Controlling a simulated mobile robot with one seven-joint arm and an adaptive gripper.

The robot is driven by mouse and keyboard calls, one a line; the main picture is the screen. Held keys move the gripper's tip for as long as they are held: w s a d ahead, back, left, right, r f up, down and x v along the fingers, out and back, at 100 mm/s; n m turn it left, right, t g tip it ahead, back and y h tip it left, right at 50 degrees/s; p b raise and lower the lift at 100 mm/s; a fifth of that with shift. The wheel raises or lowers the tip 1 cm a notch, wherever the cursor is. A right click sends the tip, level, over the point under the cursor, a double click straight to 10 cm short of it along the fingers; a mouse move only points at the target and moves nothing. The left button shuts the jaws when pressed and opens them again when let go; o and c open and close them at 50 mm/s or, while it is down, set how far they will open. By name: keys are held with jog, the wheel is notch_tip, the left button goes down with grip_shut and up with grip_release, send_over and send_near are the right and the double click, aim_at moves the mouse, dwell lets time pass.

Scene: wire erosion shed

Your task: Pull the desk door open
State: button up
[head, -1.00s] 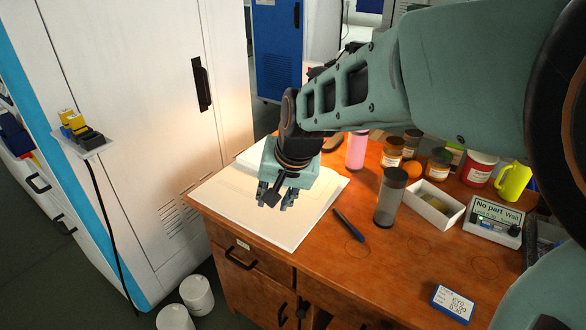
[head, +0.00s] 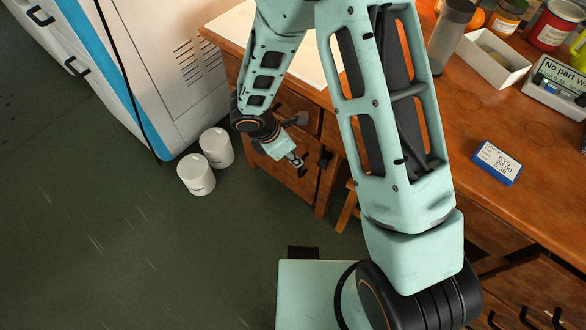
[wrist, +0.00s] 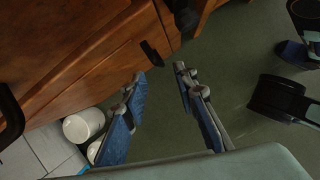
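The desk door (head: 297,181) is a brown wooden panel low on the desk's left end, and it looks shut. Its dark handle (head: 325,160) is near the panel's right edge; in the wrist view the black handle (wrist: 152,53) lies ahead of the fingers. My gripper (head: 298,161) is in front of the door, just left of the handle. In the wrist view my gripper (wrist: 163,80) is open, with a clear gap between the blue-grey fingers. The handle is beyond the left finger's tip, apparently not between the fingers. My forearm hides part of the desk front.
A drawer handle (wrist: 10,112) is close at the wrist view's left edge. Two white buckets (head: 206,164) stand on the floor left of the desk, by the white cabinet (head: 165,60). The desktop (head: 480,110) carries jars and boxes. Floor at left is clear.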

aim_at(299, 175)
jog(key=shift+n, duration=0.8)
jog(key=b+x, duration=0.1)
jog(key=x, duration=0.3)
jog(key=a+b+x, duration=0.1)
jog(key=x, duration=0.3)
jog(key=b+x, duration=0.2)
jog(key=x, duration=0.2)
jog(key=shift+s+a+f, duration=0.1)
jog(key=shift+a+f, duration=0.1)
jog(key=shift+f, duration=0.25)
jog(key=shift+c, duration=0.4)
grip_shut()
